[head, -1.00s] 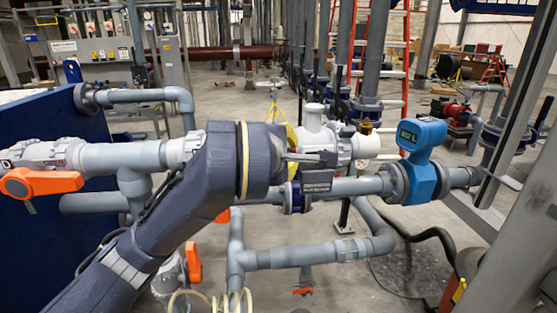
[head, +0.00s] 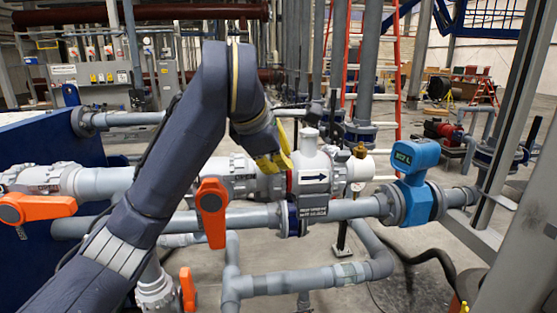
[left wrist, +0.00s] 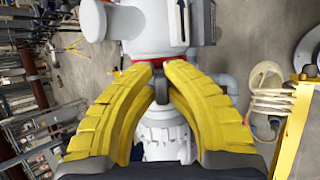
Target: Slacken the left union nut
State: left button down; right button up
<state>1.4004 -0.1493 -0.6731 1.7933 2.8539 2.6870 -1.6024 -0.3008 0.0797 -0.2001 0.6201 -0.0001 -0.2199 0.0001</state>
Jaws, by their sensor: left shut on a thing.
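The white filter housing (head: 311,160) with an arrow label stands in the pipe run in the middle of the head view. The left union nut (head: 273,187) is at its left side, partly covered by my left gripper (head: 272,160). In the left wrist view, the yellow fingers of the left gripper (left wrist: 160,78) close in from both sides just below a red ring on the white housing (left wrist: 152,28). The fingers are shut on the nut, which they mostly hide. A white ribbed fitting (left wrist: 167,135) shows below them. My right gripper is not in view.
An orange valve handle (head: 211,212) hangs down just left of the nut. Another orange handle (head: 38,208) is at far left. A blue flow meter (head: 415,180) sits right of the housing. Grey pipes (head: 305,285) run below.

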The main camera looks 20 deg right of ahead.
pick_arm(q)
jog(key=shift+d+r, duration=0.1)
jog(key=shift+r, duration=0.15)
jog(key=c, duration=1.8)
grip_release()
jog(key=shift+c, duration=0.2)
jog(key=shift+o, duration=1.1)
jog(key=shift+w+d+f, duration=0.1)
jog(key=shift+d, duration=0.15)
jog(key=shift+o, duration=0.9)
jog(key=shift+a, duration=0.15)
notch_tip(320, 180, up, 10)
jog(key=shift+f, duration=0.1)
